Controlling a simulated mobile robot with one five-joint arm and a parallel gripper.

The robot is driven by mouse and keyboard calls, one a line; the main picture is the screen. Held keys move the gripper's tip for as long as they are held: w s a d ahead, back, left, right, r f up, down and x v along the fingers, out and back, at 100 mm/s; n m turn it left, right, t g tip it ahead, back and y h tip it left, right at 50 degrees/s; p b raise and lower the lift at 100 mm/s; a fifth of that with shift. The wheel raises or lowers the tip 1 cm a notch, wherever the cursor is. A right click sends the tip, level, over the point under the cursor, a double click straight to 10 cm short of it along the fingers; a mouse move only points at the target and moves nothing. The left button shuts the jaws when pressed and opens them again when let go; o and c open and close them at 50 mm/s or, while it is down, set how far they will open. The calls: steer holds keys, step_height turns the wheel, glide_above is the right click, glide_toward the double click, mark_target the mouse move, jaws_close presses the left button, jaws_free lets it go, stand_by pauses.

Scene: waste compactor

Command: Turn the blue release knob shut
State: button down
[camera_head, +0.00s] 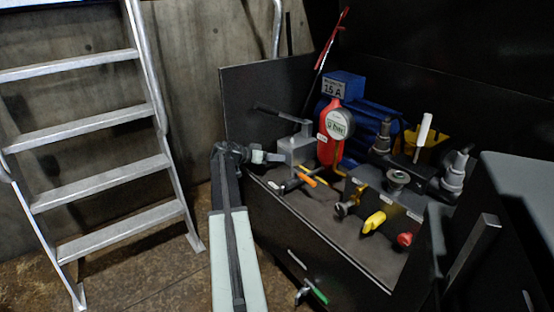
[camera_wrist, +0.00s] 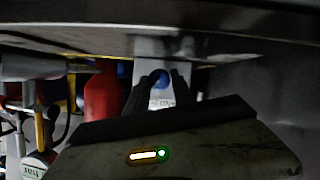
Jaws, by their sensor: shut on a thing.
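The blue release knob (camera_wrist: 159,79) shows in the wrist view between the two dark fingers of my gripper (camera_wrist: 161,75), which are shut on it. The knob sits on a light grey block with a printed label (camera_wrist: 162,103), partly covered by the fingers. In the head view, my gripper (camera_head: 270,157) reaches the left side of the grey block (camera_head: 297,150) at the bench's left end. The knob itself is hidden in that view. Its turned angle cannot be told.
A red cylinder with a round gauge (camera_head: 339,123) and a blue motor (camera_head: 370,130) stand right of the block. Orange (camera_head: 305,178), yellow (camera_head: 373,222) and red (camera_head: 404,239) handles are along the bench front. A black lever (camera_head: 278,112) extends above the block. A metal ladder (camera_head: 100,125) stands left.

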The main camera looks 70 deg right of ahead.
steer(key=shift+w+f+n+g+y+b, duration=0.15)
steer(key=shift+n+g+y+b, duration=0.25)
steer(key=shift+n+g+b, duration=0.65)
steer(key=shift+n+p, duration=0.35)
steer(key=c, duration=1.1)
jaws_free()
steer(key=p+v, duration=0.1)
steer(key=v, duration=0.2)
steer(key=p+v, duration=0.1)
steer(key=v, duration=0.3)
steer(key=shift+a+r, duration=0.1)
steer(key=shift+r, duration=0.2)
steer(key=shift+w+a, duration=0.25)
